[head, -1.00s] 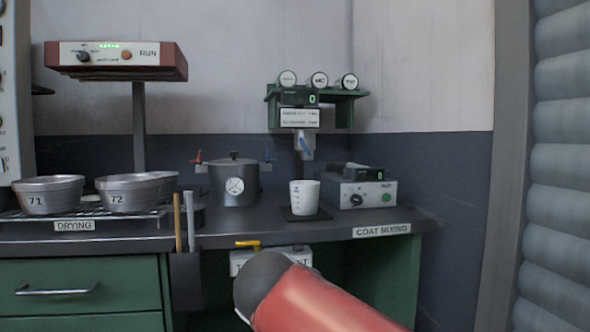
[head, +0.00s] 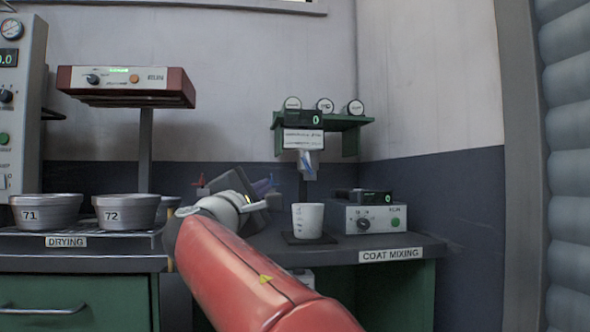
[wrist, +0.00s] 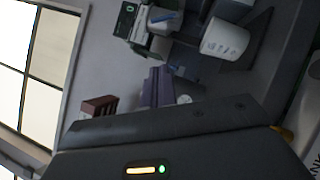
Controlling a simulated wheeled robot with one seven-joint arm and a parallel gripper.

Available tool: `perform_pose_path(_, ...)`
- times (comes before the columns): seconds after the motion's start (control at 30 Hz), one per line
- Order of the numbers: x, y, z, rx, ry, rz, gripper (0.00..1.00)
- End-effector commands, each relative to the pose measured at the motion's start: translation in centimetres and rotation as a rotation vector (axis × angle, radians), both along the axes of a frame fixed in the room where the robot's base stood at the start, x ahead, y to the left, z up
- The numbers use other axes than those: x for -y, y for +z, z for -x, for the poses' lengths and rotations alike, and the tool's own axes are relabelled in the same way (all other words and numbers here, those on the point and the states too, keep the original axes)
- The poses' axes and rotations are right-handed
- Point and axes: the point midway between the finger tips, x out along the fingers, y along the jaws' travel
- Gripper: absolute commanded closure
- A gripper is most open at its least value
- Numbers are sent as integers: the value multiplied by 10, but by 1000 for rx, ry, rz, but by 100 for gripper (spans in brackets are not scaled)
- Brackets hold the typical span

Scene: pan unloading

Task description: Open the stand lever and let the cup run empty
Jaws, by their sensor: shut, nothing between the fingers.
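The stand (head: 304,138) has a display reading 0 and a grey spout with a blue lever (head: 306,161). The lever also shows at the top of the wrist view (wrist: 170,17); whether it is open or closed I cannot tell. A white cup (head: 308,221) with graduation marks stands upright below the spout; it also shows in the wrist view (wrist: 226,40). Its contents are hidden. My gripper (head: 266,187) is shut and empty, left of the stand and apart from the lever and cup. Its purple-grey fingers also show in the wrist view (wrist: 157,80).
The cup's dark pad (head: 327,238) lies on the bench. A grey control box (head: 368,217) stands to its right. My arm mostly hides the dark pot. Numbered pans 71 (head: 45,211) and 72 (head: 125,210) stand left under a red-ended unit (head: 125,82).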

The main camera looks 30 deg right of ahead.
Motion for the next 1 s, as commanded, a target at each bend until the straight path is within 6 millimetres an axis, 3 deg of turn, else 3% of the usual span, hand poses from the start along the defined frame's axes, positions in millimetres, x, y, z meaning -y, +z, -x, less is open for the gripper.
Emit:
perform_pose_path(0.27, 10, 5, -10, -1, -2, -1, 100)
perform_pose_path(0.7, 73, 31, -69, -1, -3, -1, 100)
perform_pose_path(1.0, 103, 46, -65, 0, 0, -3, 100)
